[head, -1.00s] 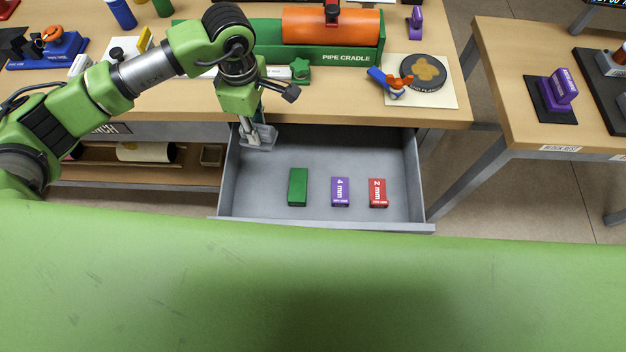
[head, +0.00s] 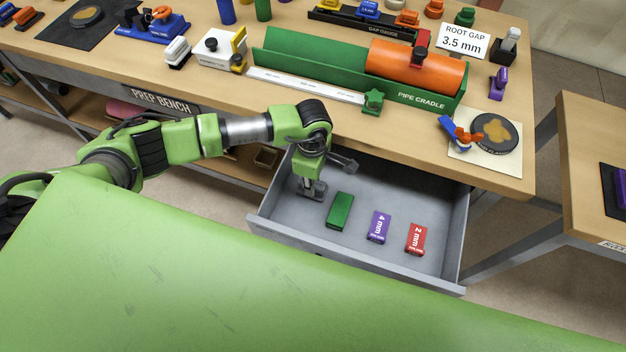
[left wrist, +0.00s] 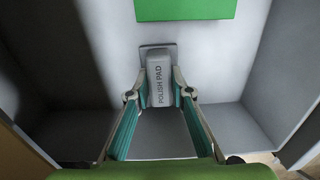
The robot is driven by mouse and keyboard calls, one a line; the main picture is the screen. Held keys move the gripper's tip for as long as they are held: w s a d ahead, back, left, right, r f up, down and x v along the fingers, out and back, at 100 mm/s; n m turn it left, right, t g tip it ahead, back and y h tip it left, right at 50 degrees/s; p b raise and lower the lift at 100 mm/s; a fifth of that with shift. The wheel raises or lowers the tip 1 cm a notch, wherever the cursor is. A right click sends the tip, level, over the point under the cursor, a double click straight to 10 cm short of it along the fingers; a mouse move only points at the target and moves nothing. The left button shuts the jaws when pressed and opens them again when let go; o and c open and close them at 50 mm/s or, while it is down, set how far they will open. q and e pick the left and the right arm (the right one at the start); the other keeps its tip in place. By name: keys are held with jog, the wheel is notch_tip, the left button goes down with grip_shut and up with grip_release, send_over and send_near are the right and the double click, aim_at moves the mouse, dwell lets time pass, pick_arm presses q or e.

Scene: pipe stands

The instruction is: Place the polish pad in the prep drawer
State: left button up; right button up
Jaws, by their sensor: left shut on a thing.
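The polish pad (left wrist: 159,78) is a grey block with a lettered handle. It is upright between the fingers of my left gripper (left wrist: 160,92) in the left wrist view. In the head view that gripper (head: 312,190) is down inside the open prep drawer (head: 385,188), near its left side. The gripper is shut on the pad. The pad looks at or just above the drawer floor; I cannot tell whether it touches. My right gripper is not in view.
In the drawer, a green block (head: 340,211) lies just right of the gripper, then a purple 4 mm block (head: 379,228) and a red 2 mm block (head: 416,240). The drawer's back right floor is clear. The bench top (head: 400,142) overhangs the drawer's back.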

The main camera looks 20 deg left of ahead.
pick_arm(q)
jog(key=shift+f, duration=0.1)
jog(key=shift+f, duration=0.1)
jog(key=o, duration=1)
jog(key=shift+w+r, duration=0.1)
jog(key=shift+r, duration=0.25)
notch_tip(320, 180, up, 12)
jog(key=b, duration=0.2)
jog(key=shift+f+b, duration=0.15)
jog(key=shift+b, duration=0.2)
